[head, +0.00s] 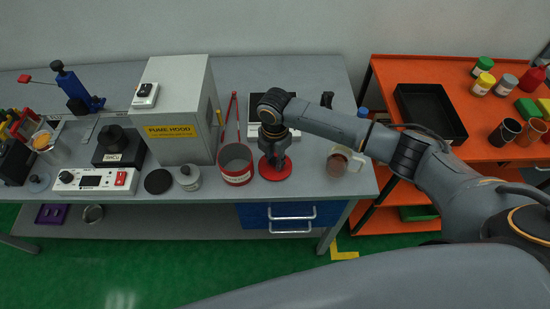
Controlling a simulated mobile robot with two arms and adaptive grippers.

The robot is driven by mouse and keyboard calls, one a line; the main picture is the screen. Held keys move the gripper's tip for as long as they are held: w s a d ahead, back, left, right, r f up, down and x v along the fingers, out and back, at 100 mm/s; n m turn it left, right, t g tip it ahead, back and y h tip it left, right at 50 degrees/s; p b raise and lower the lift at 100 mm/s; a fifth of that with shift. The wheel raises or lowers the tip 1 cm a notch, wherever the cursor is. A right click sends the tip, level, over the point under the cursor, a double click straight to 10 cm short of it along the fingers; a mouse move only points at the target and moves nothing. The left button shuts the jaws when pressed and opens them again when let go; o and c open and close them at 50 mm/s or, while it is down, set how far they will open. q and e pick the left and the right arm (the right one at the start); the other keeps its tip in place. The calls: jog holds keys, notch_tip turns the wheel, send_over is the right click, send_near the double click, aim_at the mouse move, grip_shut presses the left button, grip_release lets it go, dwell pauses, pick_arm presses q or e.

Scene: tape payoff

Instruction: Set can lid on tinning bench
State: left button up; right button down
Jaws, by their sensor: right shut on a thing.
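A flat red round can lid (282,172) is at the front edge area of the grey tinning bench (215,199), just right of an open red can (237,166). My right gripper (273,158) points down over the lid and is shut on it, partly hiding its middle. I cannot tell whether the lid touches the bench top or is slightly above it. My left gripper is not in view.
The fume hood (180,110), a white soldering station (95,180), a black disc (158,181) and a small pot (188,178) stand left. A black tray (242,105) lies behind my gripper. An orange cart (390,68) with a black bin (430,112) stands right.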

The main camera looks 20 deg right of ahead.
jog(key=shift+f, duration=0.15)
jog(key=c, duration=1.1)
grip_release()
jog(key=shift+o, duration=0.3)
jog(key=o, duration=0.5)
notch_tip(320, 180, up, 7)
jog(key=p, duration=0.7)
